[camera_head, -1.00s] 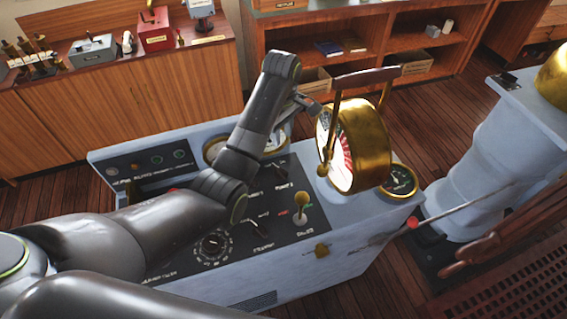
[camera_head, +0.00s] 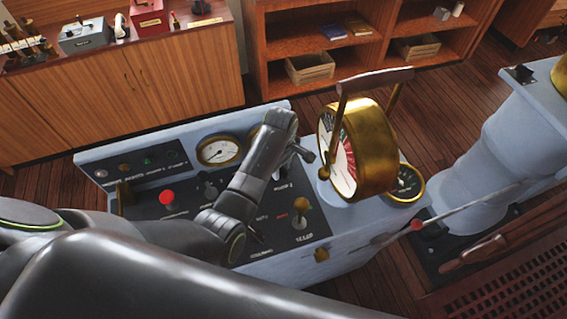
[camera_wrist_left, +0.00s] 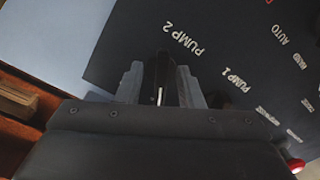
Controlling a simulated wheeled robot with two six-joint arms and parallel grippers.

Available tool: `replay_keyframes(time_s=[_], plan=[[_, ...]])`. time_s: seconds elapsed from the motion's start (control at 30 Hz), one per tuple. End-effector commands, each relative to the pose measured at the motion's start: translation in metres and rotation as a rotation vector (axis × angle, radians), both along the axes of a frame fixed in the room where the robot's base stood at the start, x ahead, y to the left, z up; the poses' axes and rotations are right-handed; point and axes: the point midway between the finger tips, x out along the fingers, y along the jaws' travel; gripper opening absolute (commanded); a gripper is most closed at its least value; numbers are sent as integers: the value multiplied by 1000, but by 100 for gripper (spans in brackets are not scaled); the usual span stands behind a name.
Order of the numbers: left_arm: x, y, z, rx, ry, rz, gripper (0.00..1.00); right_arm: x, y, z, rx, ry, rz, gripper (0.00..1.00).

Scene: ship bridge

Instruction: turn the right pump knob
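The right pump knob (camera_wrist_left: 161,70), dark with a white line, lies between the fingers of my left gripper (camera_wrist_left: 160,85) in the left wrist view, beside the PUMP 2 label. The fingers sit close on both sides of it. I cannot tell whether they press on it. In the head view my left gripper (camera_head: 300,156) reaches down to the console panel and hides this knob. The other pump knob (camera_head: 209,188) stands to the left on the same panel. My right gripper is not in view.
A large brass telegraph dial (camera_head: 372,150) with a handle stands just right of the gripper. Round gauges (camera_head: 218,150) line the back.

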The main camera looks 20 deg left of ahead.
Motion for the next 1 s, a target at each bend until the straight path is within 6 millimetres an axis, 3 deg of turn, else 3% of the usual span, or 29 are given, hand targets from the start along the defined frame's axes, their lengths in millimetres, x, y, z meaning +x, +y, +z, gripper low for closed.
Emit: replay_keyframes(time_s=[0.17,0.43,0.77,1.0], plan=[[0,0,0,-1,0,0,34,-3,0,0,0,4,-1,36],[0,0,0,-1,0,0,1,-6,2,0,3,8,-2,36],[0,0,0,0,0,-19,0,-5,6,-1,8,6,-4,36],[-1,1,0,0,1,-125,0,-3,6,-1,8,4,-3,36]])
